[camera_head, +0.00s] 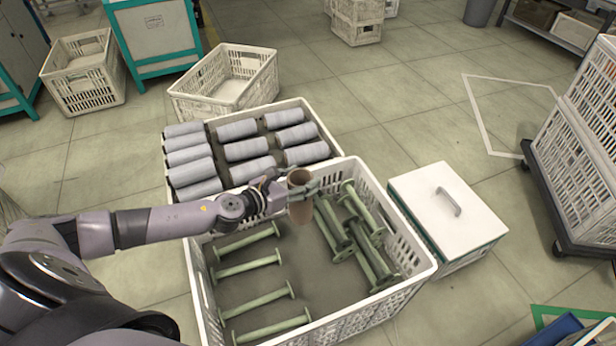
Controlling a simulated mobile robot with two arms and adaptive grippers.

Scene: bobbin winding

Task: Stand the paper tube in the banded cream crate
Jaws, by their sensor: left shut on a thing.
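A brown paper tube (301,210) is upright, or nearly so, in my left gripper (303,188), which is shut on it. The gripper holds it over the back part of a cream crate (420,262) with green bobbins; I cannot tell how high its lower end is. Behind stands a cream crate (325,128) with grey wound rolls. Two more cream crates stand on the floor, one at the back middle (262,85) and one at the back left (100,85). I cannot make out a band on any crate. My right gripper is not in view.
Several green bobbins (250,267) lie in the near crate, with bare floor between the left and right groups. A white-lidded box (450,205) stands to its right. A trolley with stacked crates (580,165) stands at far right. Open floor lies between.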

